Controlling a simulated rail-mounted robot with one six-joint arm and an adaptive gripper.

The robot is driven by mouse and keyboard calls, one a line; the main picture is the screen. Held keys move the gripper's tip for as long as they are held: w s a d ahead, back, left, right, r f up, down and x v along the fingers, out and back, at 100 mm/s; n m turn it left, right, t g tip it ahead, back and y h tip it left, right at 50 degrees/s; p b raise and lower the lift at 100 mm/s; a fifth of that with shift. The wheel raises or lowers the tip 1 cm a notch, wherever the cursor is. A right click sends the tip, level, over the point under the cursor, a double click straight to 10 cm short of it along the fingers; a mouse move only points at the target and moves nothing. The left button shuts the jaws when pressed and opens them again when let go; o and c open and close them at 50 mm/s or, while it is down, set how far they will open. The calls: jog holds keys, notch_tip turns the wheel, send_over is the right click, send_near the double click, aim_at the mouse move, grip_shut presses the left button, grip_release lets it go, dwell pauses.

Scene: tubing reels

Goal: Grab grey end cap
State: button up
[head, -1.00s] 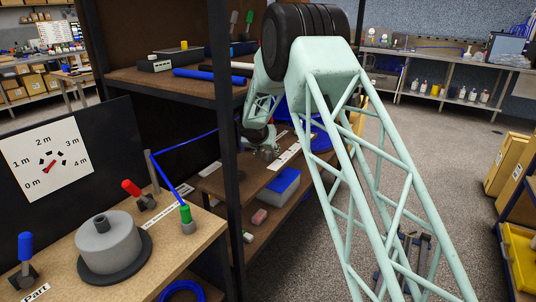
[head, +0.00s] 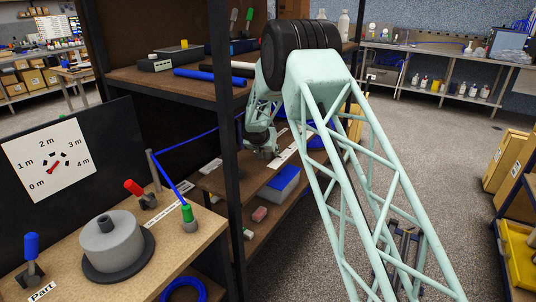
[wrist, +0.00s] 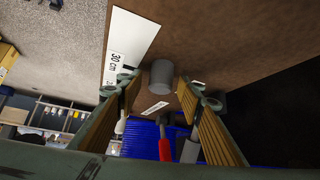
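A grey cylinder (wrist: 162,73) that looks like the grey end cap stands on the brown shelf in the wrist view. My gripper (wrist: 164,92) is open, with one finger to either side of the cap in the picture. No contact between the fingers and the cap shows. In the head view my gripper (head: 266,152) is over the middle shelf, largely hidden by my arm, and the cap cannot be made out there.
A white card marked 30 cm (wrist: 132,40) lies beside the cap. A blue coil (wrist: 145,138) and a red-handled item (wrist: 165,150) are beyond the fingers. A dark shelf post (head: 224,150) stands left of my arm. A blue-lidded box (head: 280,184) sits on a lower shelf.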

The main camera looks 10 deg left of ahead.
jog(key=shift+c, duration=0.7)
jog(key=c, duration=0.7)
jog(key=shift+r, duration=0.15)
jog(key=shift+r, duration=0.55)
jog(key=shift+d+r, duration=0.1)
jog(key=shift+d, duration=0.05)
jog(key=shift+s+d, duration=0.25)
jog(key=shift+d, duration=0.3)
jog(key=s+d+b, duration=0.1)
jog(key=s+d, duration=0.1)
jog(key=d, duration=0.3)
jog(key=s+d+b, duration=0.1)
jog(key=s+d, duration=0.2)
jog(key=d, duration=0.1)
jog(key=s+d+b, duration=0.2)
jog(key=d, duration=0.3)
jog(key=shift+s+d, duration=0.2)
jog(key=shift+d, duration=0.15)
